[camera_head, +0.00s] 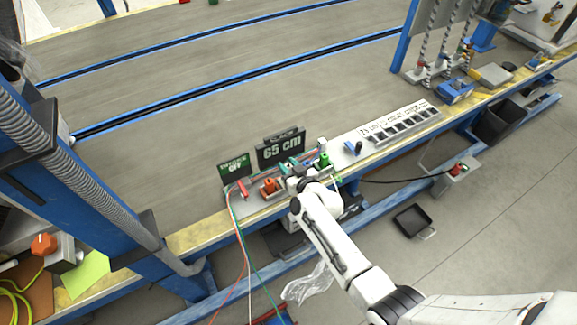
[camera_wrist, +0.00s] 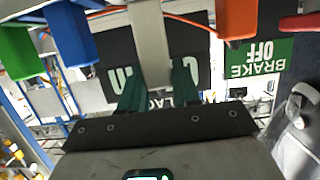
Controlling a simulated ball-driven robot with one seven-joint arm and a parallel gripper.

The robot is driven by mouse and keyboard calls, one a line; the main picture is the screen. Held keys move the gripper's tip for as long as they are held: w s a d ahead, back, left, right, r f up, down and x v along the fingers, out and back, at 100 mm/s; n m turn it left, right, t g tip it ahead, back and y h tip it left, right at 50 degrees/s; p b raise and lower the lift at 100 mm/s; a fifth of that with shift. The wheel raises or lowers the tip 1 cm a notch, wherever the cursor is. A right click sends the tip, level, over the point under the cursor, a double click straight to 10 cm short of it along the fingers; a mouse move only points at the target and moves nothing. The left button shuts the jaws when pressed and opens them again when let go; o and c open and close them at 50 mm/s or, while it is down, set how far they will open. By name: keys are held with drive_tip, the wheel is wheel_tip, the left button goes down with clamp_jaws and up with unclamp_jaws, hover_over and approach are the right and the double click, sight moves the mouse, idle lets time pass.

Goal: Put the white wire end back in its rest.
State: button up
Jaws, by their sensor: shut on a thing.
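My gripper (camera_wrist: 158,88) shows in the wrist view with its two dark green fingers shut on a pale whitish-grey piece, the white wire end (camera_wrist: 151,40). The piece stands between the fingers and runs up out of the frame. In the head view my gripper (camera_head: 296,168) is over the near edge of the bench, among the coloured plugs. The white wire end is too small to make out there. A white wire (camera_head: 248,285) hangs below the bench with a red and a green one. I cannot make out the rest itself.
In the wrist view a blue plug (camera_wrist: 70,35) and a green plug (camera_wrist: 17,52) are left of my gripper, an orange plug (camera_wrist: 236,20) right. The "65 cm" sign (camera_head: 281,148) and BRAKE OFF sign (camera_head: 233,165) stand behind. A labelled strip (camera_head: 402,125) lies to the right.

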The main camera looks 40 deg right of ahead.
drive_tip(key=shift+f+b, duration=1.7)
drive_tip(key=o, duration=1.1)
drive_tip(key=shift+r, duration=0.1)
drive_tip(key=p+v, duration=0.4)
drive_tip(key=v, duration=0.7)
drive_tip(key=shift+a, duration=0.15)
